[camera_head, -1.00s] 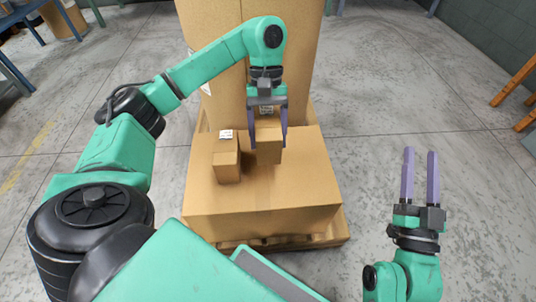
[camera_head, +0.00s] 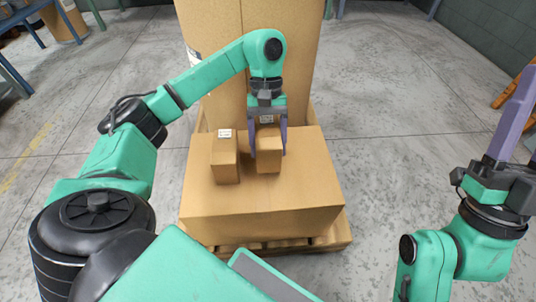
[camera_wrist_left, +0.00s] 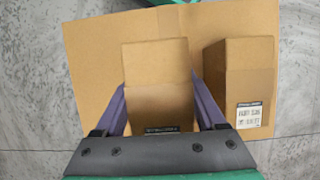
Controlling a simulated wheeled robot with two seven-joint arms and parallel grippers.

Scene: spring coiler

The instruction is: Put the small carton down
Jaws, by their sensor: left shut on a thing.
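The small carton (camera_head: 268,155) is a plain brown box between the purple fingers of my left gripper (camera_head: 268,145). My left gripper is shut on its sides, from above. The carton is upright over the top of a large carton (camera_head: 310,180); its base looks at or very near that top, and I cannot tell whether it touches. The left wrist view also shows the small carton (camera_wrist_left: 157,85) between the fingers. My right gripper (camera_head: 520,120) is at the right edge, with its fingers partly overlapping and cut off, away from the cartons.
A second small carton (camera_head: 226,162) with a white label stands just left of the held one, with a narrow gap. Tall cartons (camera_head: 225,60) rise behind. A wooden pallet (camera_head: 285,245) lies underneath. The large carton's right part is bare.

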